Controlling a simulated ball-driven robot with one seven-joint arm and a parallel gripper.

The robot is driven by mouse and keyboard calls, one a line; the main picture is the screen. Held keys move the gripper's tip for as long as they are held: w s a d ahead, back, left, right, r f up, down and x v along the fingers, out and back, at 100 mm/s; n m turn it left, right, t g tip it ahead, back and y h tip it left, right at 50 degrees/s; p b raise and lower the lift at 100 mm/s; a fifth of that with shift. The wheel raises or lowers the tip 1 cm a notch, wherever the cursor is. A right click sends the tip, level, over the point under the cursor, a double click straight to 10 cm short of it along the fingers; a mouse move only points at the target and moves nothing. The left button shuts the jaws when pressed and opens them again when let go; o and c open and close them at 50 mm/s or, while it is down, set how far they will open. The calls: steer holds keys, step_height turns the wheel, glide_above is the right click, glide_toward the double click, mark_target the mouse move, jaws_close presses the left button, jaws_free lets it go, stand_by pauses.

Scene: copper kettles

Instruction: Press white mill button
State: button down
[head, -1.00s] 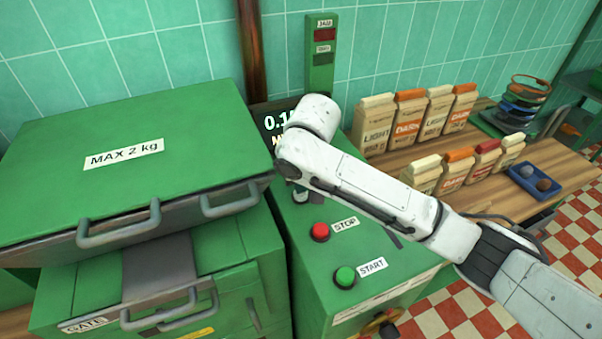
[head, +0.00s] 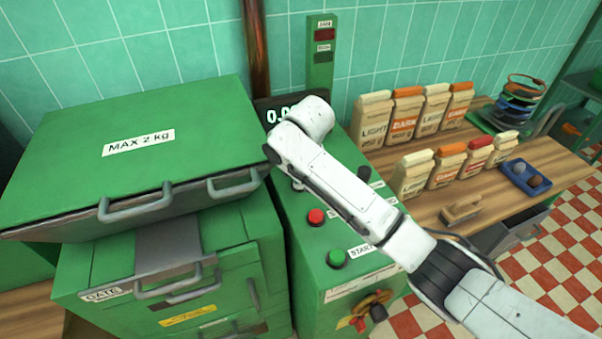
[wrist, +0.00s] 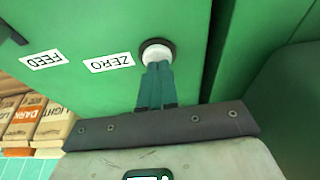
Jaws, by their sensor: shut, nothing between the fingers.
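The white button (wrist: 155,51) sits in a dark round collar on the green mill panel, beside a label reading ZERO (wrist: 110,64). My gripper (wrist: 157,68) is shut, with nothing between its teal fingers. In the wrist view its fingertips are at the white button and overlap its lower edge; they look to be touching it, but how far it is pushed in cannot be told. In the head view my arm hides most of the gripper and the button. The dark display (head: 283,113) behind my wrist shows digits starting 0.0, partly covered.
A red stop button (head: 316,216) and a green start button (head: 337,258) sit nearer on the panel. A FEED label (wrist: 42,59) lies beyond ZERO. The green hopper lid (head: 95,175) stands close on the left. Several paper bags (head: 403,115) stand on the wooden table at right.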

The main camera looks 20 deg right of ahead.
steer(key=shift+s+f, duration=0.2)
steer(key=shift+f, duration=0.25)
steer(key=shift+s+f, duration=0.2)
steer(key=shift+f, duration=0.25)
steer(key=shift+r+p, duration=0.4)
steer(key=shift+r, duration=0.1)
steer(key=r+p, duration=0.3)
steer(key=r, duration=0.1)
steer(key=shift+w+r, duration=0.1)
steer(key=shift+w, duration=0.2)
steer(key=b+v, duration=0.2)
steer(key=v, duration=0.8)
steer(key=shift+w, duration=0.2)
